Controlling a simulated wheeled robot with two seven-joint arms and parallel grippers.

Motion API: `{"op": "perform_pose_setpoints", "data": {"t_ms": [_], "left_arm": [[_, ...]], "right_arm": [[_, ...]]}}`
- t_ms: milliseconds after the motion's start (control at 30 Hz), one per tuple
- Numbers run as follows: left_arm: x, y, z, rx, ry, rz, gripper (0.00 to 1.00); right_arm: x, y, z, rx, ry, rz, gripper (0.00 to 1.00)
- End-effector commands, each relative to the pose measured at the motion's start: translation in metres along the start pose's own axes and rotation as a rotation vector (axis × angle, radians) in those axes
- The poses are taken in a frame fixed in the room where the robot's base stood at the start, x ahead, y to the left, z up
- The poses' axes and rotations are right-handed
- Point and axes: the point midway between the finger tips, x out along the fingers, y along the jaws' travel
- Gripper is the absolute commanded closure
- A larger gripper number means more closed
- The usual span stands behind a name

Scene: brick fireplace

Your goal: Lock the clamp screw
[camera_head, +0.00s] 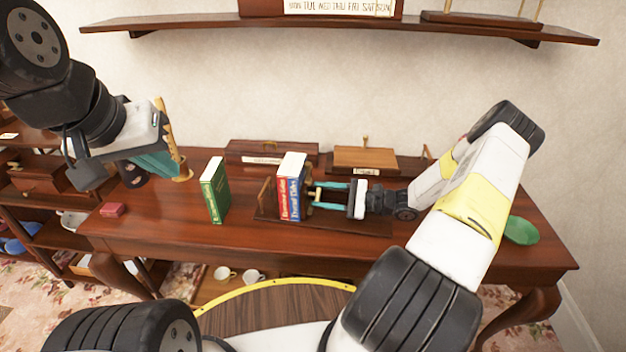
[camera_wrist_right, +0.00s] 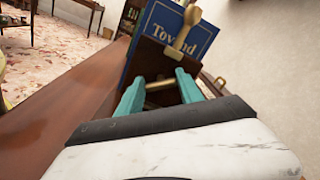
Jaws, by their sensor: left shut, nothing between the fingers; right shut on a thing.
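A wooden book clamp (camera_head: 347,222) sits on the table with red and blue books (camera_head: 291,188) upright in it. My right gripper (camera_head: 314,193) reaches in from the right, at the clamp's right side. It is shut on the brass clamp screw (camera_wrist_right: 158,86), which shows between its teal fingers in the right wrist view. A brass handle (camera_wrist_right: 187,30) stands up in front of the blue book (camera_wrist_right: 160,18) there. The exact contact is partly hidden. My left gripper (camera_head: 163,168) is shut and empty, above the table's left part.
A green book (camera_head: 214,190) stands left of the clamp. A labelled wooden box (camera_head: 270,150) and a knobbed wooden box (camera_head: 365,159) stand behind. A green dish (camera_head: 521,231) lies right, a small red box (camera_head: 112,210) left. A wall shelf (camera_head: 340,29) hangs above.

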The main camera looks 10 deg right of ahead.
Motion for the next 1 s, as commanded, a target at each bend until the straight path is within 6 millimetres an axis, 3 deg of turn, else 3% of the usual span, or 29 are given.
{"op": "perform_pose_setpoints", "data": {"t_ms": [500,1000], "left_arm": [[0.0,0.0,0.0,0.0,0.0,0.0,1.0],[0.0,0.0,0.0,0.0,0.0,0.0,1.0]], "right_arm": [[0.0002,-0.0019,-0.0009,0.462,0.001,0.0,0.97],[0.0002,-0.0025,-0.0012,0.676,0.0,0.001,0.97]]}}
